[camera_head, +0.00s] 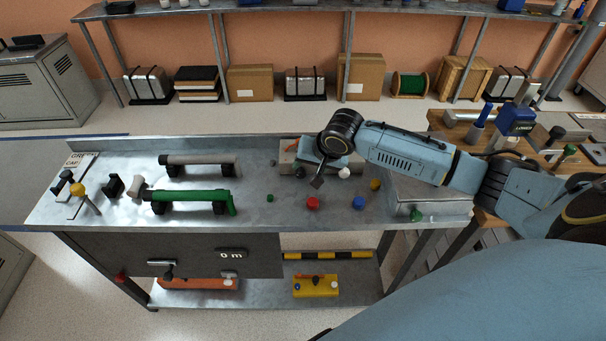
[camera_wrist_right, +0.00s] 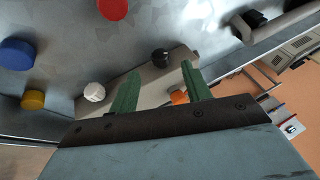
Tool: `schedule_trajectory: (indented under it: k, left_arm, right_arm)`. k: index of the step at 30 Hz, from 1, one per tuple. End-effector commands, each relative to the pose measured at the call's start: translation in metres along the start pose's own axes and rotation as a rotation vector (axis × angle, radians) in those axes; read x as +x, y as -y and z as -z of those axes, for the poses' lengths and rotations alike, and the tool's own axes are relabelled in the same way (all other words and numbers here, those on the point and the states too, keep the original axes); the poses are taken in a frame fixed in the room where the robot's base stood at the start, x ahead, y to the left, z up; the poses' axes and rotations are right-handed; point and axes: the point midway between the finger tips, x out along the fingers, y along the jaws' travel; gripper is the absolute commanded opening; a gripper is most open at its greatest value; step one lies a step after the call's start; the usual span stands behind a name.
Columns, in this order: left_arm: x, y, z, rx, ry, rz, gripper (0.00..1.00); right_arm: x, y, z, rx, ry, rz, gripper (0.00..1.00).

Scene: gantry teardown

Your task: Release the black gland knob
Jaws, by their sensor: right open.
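The black gland knob (camera_wrist_right: 160,56) is a small round dark knob on a pale grey-beige block (camera_wrist_right: 150,92) in the right wrist view. A white knob (camera_wrist_right: 94,91) and an orange knob (camera_wrist_right: 180,97) show on or by the same block. My right gripper (camera_wrist_right: 158,76) is open, its two green fingers spread over the block. The black knob appears just beyond the fingertips, in line with the gap; I cannot tell the height between them. In the head view my right gripper (camera_head: 317,183) hangs over the bench and partly hides the block. My left gripper is not in view.
Red (camera_head: 313,203), blue (camera_head: 358,198) and yellow (camera_head: 375,184) knobs stand on the metal bench (camera_head: 250,222) in front of the block. A green handle bar (camera_head: 190,195) and a grey one (camera_head: 200,160) lie left. A metal box (camera_head: 430,195) stands right.

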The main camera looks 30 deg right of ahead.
Motion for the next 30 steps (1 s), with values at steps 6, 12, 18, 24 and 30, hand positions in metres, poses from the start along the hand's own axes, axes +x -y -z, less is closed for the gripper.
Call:
schedule_trajectory:
  k: [6,12,18,24,30]
  left_arm:
    - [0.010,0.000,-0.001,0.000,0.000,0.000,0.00]
    - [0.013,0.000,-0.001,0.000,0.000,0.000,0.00]
    - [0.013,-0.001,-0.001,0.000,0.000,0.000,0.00]
    - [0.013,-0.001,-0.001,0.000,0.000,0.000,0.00]
    - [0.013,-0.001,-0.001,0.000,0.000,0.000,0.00]
  right_arm:
    - [0.038,0.000,0.000,0.000,0.000,0.000,0.48]
    - [0.053,0.000,0.000,-0.001,0.000,0.000,0.48]
    - [0.055,0.001,0.000,-0.002,-0.001,0.001,0.48]
    - [0.055,0.001,0.000,-0.002,0.000,0.001,0.38]
    - [0.055,0.000,0.000,-0.002,0.000,0.001,0.12]
